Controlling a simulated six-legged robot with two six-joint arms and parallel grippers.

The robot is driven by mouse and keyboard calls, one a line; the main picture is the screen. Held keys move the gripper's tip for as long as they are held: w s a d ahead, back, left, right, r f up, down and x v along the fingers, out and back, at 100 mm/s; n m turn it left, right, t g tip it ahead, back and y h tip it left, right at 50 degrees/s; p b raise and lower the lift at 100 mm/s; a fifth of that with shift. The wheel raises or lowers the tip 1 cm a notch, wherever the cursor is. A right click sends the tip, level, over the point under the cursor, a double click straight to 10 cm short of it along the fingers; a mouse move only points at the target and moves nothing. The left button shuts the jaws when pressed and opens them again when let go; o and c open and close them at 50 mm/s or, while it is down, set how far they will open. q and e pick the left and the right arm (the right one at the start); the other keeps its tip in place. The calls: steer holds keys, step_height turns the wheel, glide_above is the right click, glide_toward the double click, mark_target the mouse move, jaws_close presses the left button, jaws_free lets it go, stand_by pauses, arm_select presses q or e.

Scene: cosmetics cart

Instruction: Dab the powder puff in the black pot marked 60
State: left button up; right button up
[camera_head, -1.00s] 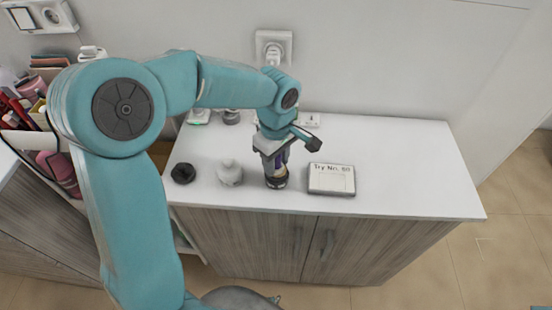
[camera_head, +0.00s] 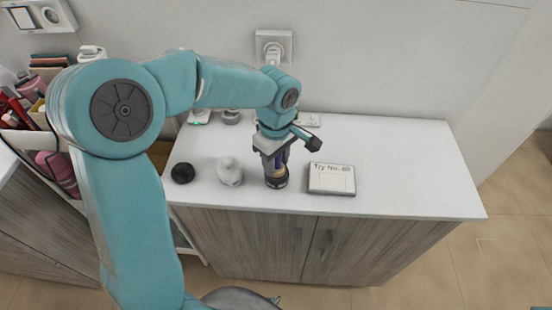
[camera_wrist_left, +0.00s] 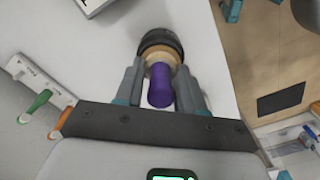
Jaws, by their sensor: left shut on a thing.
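My left gripper (camera_head: 275,158) is shut on the purple handle of the powder puff (camera_wrist_left: 160,85), above the white cart top. In the left wrist view the fingers (camera_wrist_left: 160,98) stand on both sides of the handle. The puff's tan part (camera_wrist_left: 158,57) is at the opening of a round black pot (camera_wrist_left: 158,37); how deep it reaches is hidden. In the head view this black pot (camera_head: 277,183) stands upright under the gripper near the front edge. I cannot read a number on it. My right gripper is not in view.
A white sign reading "Try No. 60" (camera_head: 331,180) lies right of the pot. Small items and a wall socket (camera_head: 273,46) are behind. The right part of the top is clear.

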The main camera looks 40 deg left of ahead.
arm_select(q)
steer(key=shift+f, duration=0.1)
steer(key=shift+r+p, duration=0.65)
steer(key=shift+r, duration=0.2)
step_height(320, 180, up, 6)
steer(key=p, duration=0.4)
steer(key=shift+f, duration=0.25)
steer(key=shift+f, duration=0.1)
